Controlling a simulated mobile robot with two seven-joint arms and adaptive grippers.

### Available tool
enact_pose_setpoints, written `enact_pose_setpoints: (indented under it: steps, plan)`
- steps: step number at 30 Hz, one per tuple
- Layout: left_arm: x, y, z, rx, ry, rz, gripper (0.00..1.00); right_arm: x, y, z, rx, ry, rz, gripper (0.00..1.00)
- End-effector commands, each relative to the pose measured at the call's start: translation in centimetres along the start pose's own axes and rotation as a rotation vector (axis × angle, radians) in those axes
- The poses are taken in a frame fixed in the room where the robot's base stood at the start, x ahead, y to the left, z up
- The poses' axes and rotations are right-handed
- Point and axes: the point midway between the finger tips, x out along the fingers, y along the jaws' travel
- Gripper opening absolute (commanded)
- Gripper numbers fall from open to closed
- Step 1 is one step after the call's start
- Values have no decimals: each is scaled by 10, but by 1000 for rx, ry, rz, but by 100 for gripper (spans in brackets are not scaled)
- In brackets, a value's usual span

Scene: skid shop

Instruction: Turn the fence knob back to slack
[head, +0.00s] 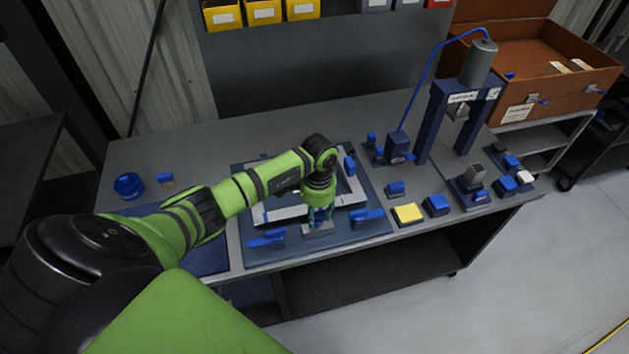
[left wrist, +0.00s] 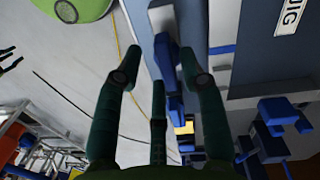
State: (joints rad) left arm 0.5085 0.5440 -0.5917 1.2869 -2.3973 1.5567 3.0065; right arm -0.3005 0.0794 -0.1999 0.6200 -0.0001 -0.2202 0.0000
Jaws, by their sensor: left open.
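A dark blue jig board (head: 375,226) with a pale rectangular frame (head: 264,214) lies on the bench. My left gripper (head: 319,222) points down at the front of this frame, over a small grey block (head: 318,232). Its fingers are spread, and they also show in the left wrist view (left wrist: 163,80). There, a blue part (left wrist: 166,55) lies beyond and between the fingers; I cannot tell whether they touch it. The fence knob is not clearly identifiable; its likely place is under the gripper. Dark fingers at the left edge of the wrist view seem to be my right gripper (left wrist: 9,60).
Blue handles (head: 267,238) (head: 366,215) flank the gripper at the board's front. A yellow-topped block (head: 407,214) and a blue press (head: 430,125) stand to the right. A blue cup (head: 128,185) stands at the left.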

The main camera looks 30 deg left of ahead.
Motion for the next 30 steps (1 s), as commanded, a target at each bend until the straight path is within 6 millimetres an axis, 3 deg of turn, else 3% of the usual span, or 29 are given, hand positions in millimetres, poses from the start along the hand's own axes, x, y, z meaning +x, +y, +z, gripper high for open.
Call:
enact_pose_setpoints:
  steps: [1, 15, 30]
  plan:
    - [-25, -25, -13, -30, 59, -56, 41, -1, 0, 0, 0, 0, 0, 41]
    - [-69, -18, -9, -21, 50, -48, 41, -1, 0, -1, 0, 1, 1, 41]
    - [-78, -17, -8, -19, 44, -45, 41, -1, 0, 0, 0, 1, 0, 41]
